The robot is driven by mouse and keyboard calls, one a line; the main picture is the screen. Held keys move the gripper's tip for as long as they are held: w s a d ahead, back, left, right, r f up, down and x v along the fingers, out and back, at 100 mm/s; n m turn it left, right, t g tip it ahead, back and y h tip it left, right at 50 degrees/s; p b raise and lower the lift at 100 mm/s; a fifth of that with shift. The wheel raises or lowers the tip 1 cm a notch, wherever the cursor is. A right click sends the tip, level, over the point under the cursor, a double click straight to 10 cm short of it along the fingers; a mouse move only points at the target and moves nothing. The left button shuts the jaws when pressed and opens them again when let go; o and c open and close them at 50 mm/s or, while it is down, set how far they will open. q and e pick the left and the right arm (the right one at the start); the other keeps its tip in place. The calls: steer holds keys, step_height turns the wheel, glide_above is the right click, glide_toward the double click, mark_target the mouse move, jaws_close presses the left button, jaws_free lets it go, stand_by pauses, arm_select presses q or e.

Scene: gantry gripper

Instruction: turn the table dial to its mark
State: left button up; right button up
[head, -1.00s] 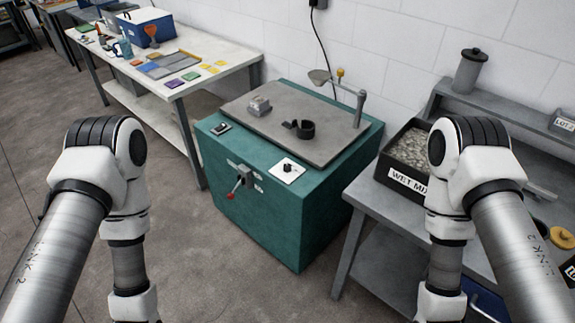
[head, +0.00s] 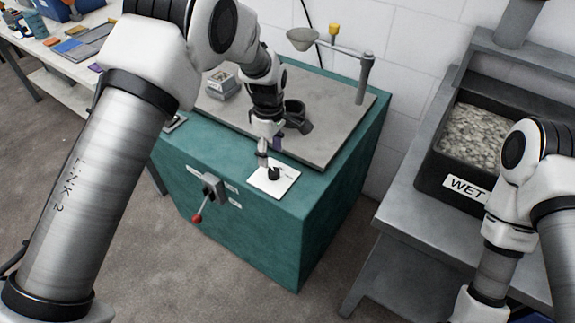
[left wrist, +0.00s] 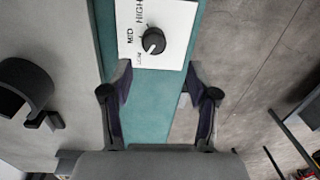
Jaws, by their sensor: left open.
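The table dial is a black knob (head: 273,174) on a white plate (head: 286,184) at the front corner of the teal cabinet's top. In the left wrist view the dial (left wrist: 153,41) shows a white pointer line slanting to the lower left, by the small label nearest LOW. MID and HIGH are printed further round. My left gripper (head: 267,153) is above the plate, just behind the knob. In the left wrist view the left gripper (left wrist: 158,76) is open and empty, its fingers apart with the dial beyond the tips. My right gripper is out of view.
A grey slab (head: 325,150) on the teal cabinet (head: 250,230) carries a black ring-shaped holder (head: 297,115), a small grey block (head: 222,85) and a post with a funnel (head: 303,38). A red-knobbed lever (head: 197,218) sticks out in front. A black WET bin (head: 432,170) stands right.

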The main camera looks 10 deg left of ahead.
mark_target(274, 171)
arm_select(q)
steer(key=shift+w+d+r+t+b, duration=0.15)
steer(key=shift+d+r+t+b, duration=0.2)
steer(key=shift+b, duration=0.25)
steer(key=shift+s+r, duration=0.1)
steer(key=shift+s, duration=0.15)
steer(key=f, duration=0.6)
steer(key=shift+w+a+f, duration=0.15)
steer(key=shift+w+f, duration=0.1)
steer(key=shift+w, duration=0.05)
steer(key=shift+s+f, duration=0.1)
steer(key=shift+f, duration=0.45)
jaws_close()
